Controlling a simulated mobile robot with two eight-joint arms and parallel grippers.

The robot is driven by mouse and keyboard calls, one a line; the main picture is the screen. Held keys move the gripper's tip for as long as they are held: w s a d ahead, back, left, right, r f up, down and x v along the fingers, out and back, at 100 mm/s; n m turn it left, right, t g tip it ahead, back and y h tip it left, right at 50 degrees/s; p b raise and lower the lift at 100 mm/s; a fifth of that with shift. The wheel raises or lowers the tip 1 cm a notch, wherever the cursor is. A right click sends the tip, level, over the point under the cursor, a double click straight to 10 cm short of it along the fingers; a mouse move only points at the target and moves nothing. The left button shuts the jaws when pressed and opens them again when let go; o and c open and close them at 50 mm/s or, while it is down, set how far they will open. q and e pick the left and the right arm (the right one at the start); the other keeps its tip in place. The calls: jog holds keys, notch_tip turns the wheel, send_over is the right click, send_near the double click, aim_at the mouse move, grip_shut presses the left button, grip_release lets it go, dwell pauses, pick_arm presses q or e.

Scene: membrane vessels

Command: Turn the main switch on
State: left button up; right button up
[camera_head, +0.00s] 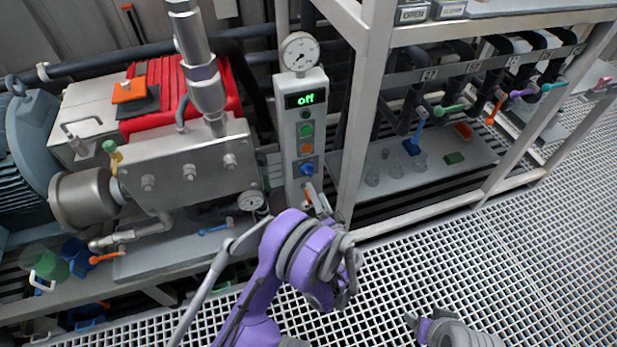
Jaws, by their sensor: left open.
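The control panel (291,158) is an upright grey box left of the shelf frame. Its display (306,99) reads "off" in green. Which one is the main switch is not labelled legibly. My left gripper (317,199) is open just below the blue knob, at the panel's lower end; I cannot tell if it touches the panel. My right arm's end (425,325) shows at the bottom right; its fingers are unclear.
A round gauge (300,52) tops the panel. A pump unit with a steel block (190,165) stands to the left. Jugs (49,268) sit at the lower left. A shelf frame (366,90) with hoses and glassware is on the right. The grating floor (530,250) is open.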

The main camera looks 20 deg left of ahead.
aim_at(309, 174)
pick_arm(q)
jog(key=x, duration=0.7)
jog(key=shift+w+a, duration=0.25)
jog(key=shift+w, duration=0.1)
jog(key=shift+c, duration=0.3)
